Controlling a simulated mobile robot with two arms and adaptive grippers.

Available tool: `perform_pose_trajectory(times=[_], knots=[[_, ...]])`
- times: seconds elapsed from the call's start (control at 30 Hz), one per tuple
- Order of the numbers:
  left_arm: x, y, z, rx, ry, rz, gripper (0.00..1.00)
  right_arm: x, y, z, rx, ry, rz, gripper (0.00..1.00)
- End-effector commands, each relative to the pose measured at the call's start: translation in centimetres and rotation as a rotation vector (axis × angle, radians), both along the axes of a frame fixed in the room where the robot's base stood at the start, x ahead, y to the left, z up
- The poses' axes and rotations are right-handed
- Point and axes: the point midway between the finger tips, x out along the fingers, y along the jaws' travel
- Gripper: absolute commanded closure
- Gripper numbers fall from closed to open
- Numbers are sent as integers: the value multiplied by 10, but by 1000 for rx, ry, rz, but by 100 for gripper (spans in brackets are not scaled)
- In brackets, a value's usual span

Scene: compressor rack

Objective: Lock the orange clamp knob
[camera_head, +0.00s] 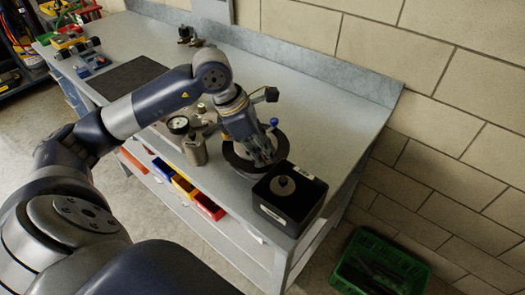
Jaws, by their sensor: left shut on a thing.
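My left gripper (264,159) points down at a round fixture with a dark ring (237,160) on the bench. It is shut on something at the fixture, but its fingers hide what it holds. I cannot make out any orange on the clamp knob; it may be behind the gripper. A small blue ball-ended handle (273,121) stands up just behind the gripper. My right gripper is not in view.
A black box (290,200) with a round grey fitting on top stands close to the fixture, at the bench's front right. A metal cylinder (194,150) and a dial gauge (179,124) are to the left. A green crate (385,258) is on the floor.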

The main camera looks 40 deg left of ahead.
Motion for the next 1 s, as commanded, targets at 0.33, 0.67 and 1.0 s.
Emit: perform_pose_trajectory(times=[0.33, 0.67, 1.0], knots=[[4, 2, -1, -1, -4, -260, 100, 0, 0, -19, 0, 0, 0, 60], [7, 3, 0, -2, -3, -574, 100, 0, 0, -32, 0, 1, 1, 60], [11, 2, 0, -1, -4, -898, 100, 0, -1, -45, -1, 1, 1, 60]])
